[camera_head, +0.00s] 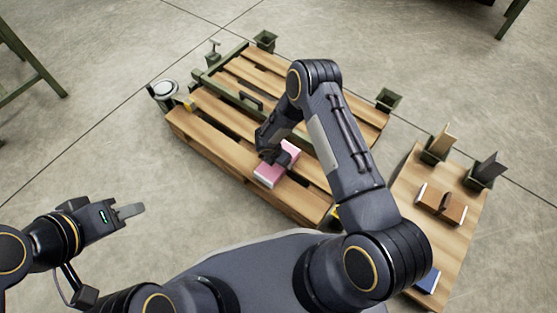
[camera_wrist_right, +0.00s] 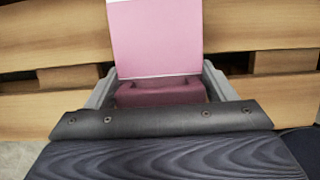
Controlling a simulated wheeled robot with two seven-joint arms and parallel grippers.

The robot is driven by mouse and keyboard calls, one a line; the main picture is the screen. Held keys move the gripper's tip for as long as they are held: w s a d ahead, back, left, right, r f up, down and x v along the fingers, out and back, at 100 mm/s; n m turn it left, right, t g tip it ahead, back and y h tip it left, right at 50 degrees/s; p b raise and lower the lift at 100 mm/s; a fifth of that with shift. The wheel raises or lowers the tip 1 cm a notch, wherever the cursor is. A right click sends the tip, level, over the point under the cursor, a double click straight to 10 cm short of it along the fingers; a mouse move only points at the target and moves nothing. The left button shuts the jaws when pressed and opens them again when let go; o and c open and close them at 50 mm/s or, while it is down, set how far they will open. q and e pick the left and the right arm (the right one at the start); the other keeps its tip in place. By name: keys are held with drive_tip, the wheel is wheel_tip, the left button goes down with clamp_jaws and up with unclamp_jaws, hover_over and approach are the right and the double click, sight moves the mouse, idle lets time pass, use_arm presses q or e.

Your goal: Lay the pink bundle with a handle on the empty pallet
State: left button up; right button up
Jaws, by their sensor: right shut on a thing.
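The pink bundle (camera_head: 268,177) with pale edges is at the front part of the wooden pallet (camera_head: 207,121) in the head view. My right gripper (camera_head: 279,157) reaches down over it and is shut on it. In the right wrist view the bundle (camera_wrist_right: 155,42) stands out between the two grey fingers (camera_wrist_right: 160,90), with a darker pink part, perhaps its handle, between them. I cannot tell whether the bundle touches the boards or hangs just above. My left gripper (camera_head: 130,210) is empty, left of the pallet, seen side-on.
A wooden board (camera_head: 410,188) at the right bears a brown bundle (camera_head: 442,204), a blue item (camera_head: 428,281) and dark bookend-like stands (camera_head: 486,171). A green rail (camera_head: 232,92) and a round white-topped item (camera_head: 164,90) are by the pallet's left end. The pallet boards left of the bundle are bare.

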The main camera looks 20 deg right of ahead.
drive_tip(key=shift+f, duration=0.15)
drive_tip(key=shift+f, duration=0.1)
drive_tip(key=o, duration=0.7)
drive_tip(key=shift+f, duration=0.1)
drive_tip(key=o, duration=0.5)
